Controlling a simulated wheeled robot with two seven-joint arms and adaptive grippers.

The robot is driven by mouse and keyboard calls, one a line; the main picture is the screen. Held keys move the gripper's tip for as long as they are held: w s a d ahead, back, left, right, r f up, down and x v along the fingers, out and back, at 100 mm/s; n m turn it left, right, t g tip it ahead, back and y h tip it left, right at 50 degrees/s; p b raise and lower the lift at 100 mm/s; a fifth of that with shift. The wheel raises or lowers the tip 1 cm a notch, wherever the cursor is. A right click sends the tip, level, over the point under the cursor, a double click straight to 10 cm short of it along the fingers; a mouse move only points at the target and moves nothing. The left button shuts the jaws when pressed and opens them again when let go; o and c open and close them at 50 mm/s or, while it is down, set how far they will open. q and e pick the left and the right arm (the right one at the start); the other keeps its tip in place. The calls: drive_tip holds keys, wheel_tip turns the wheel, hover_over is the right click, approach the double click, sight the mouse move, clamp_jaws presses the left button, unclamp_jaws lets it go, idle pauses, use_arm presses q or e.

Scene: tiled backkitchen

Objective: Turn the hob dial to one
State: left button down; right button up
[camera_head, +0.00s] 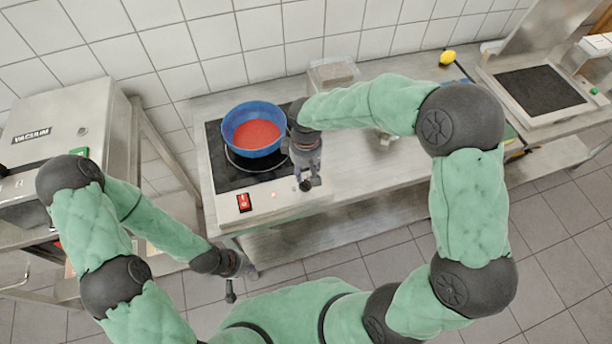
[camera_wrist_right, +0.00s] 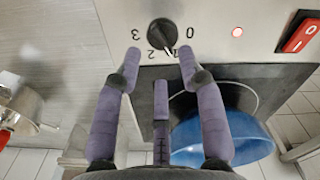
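The hob dial (camera_wrist_right: 162,34) is a round black knob on the steel front panel, in the upper middle of the right wrist view. The numbers 3, 2 and 0 show around it, upside down; a small red mark is at its lower edge, between 2 and 0. I cannot read a 1. My left gripper (camera_head: 231,290) hangs below the counter's front, fingers too small to judge.
The black hob (camera_head: 228,176) carries a blue pot (camera_head: 238,117) with red contents, close to my right gripper. A red switch (camera_head: 243,202) and a small lit lamp (camera_head: 273,195) are left of the dial. A vacuum machine (camera_head: 45,125) stands left. Counter on the right is mostly clear.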

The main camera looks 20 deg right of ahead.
sight(306, 181)
wheel_tip(306, 181, up, 7)
drive_tip(key=shift+r, duration=0.15)
idle(0.7)
